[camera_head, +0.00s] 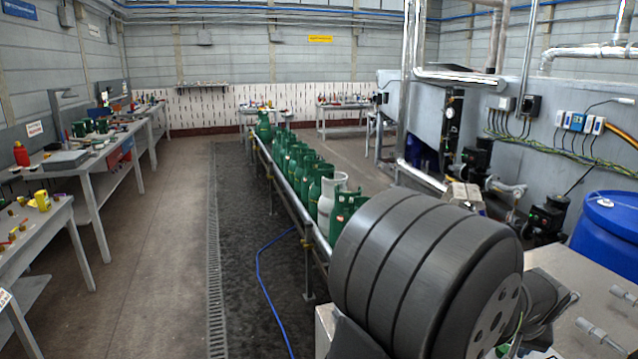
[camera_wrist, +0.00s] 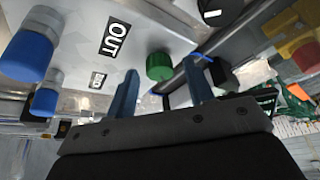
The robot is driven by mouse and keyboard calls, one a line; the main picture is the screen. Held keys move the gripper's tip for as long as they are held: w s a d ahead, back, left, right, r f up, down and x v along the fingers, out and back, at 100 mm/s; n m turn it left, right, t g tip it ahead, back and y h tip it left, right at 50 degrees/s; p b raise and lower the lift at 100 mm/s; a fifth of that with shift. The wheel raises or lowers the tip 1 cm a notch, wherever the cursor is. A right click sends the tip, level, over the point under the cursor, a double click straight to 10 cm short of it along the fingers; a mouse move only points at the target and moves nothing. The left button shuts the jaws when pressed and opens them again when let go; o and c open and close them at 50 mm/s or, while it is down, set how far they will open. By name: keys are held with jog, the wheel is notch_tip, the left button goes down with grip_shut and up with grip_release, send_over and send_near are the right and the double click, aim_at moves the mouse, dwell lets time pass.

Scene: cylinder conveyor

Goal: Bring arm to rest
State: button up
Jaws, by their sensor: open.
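My gripper (camera_wrist: 160,72) shows in the wrist view with its two blue fingers apart. No object shows clamped between them. A green knob (camera_wrist: 159,66) on a grey metal panel (camera_wrist: 75,40) appears between the fingertips, behind them; I cannot tell the distance. The panel has an "OUT" label (camera_wrist: 116,37). In the head view, a large dark ribbed round part of my own arm fills the lower right, and the fingers do not show there.
In the head view, green cylinders (camera_head: 297,165) and a whitish cylinder (camera_head: 330,200) stand in a row on a conveyor (camera_head: 282,182). Workbenches (camera_head: 90,185) stand left. A blue drum (camera_head: 608,232) is at right. Blue knobs (camera_wrist: 27,57) and a red-yellow fitting (camera_wrist: 303,50) are near my gripper.

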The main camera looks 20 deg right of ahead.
jog(key=shift+w+a+m+g+h, duration=0.15)
jog(key=shift+m+g, duration=0.15)
jog(key=shift+m, duration=0.6)
jog(key=shift+d+m+g+h, duration=0.15)
jog(key=shift+m+g, duration=0.15)
jog(key=shift+m, duration=0.6)
jog(key=shift+a+m+g+h, duration=0.1)
jog(key=shift+m+g+h, duration=0.35)
jog(key=shift+m, duration=1.25)
jog(key=shift+g, duration=0.25)
grip_shut()
